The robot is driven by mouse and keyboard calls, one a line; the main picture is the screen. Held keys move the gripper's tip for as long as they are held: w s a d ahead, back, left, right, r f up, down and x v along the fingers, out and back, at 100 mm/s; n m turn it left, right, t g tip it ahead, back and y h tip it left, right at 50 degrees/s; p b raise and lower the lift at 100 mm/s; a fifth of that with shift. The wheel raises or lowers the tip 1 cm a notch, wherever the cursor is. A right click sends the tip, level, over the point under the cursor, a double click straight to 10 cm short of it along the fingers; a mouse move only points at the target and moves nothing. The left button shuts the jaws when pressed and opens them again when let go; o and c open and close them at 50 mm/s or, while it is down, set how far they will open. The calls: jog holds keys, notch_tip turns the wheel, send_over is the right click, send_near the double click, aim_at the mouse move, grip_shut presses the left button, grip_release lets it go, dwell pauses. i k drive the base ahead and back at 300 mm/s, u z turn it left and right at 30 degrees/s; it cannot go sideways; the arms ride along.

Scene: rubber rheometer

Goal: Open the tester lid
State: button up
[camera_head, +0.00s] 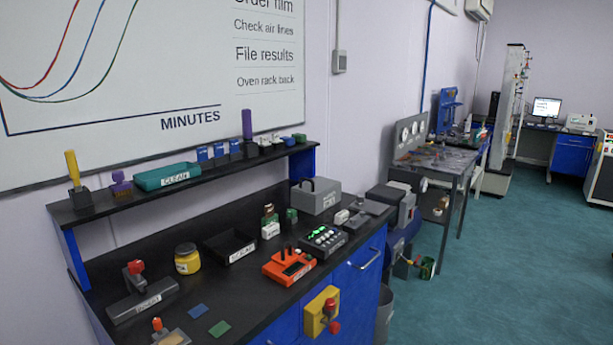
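A grey box-shaped unit (318,199) with a dark handle and a small front label stands at the back right of the black bench. It may be the tester, but its label is too small to read for sure. Its top looks closed. A dark device with lit green digits (323,240) stands in front of it. An orange device with black upright parts (289,267) sits nearer the front edge. I cannot tell for certain which of these carries the tester lid. My gripper is not in view.
The black bench (217,290) also holds a yellow jar (187,259), a black labelled tray (230,247) and a grey lever device (142,298). A yellow box with red knobs (321,312) juts from the blue cabinet front. Green floor (490,270) is open at right.

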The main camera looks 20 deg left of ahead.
aim_at(317, 180)
jog(key=u, duration=0.55)
jog(key=i, duration=0.75)
jog(key=u, duration=0.8)
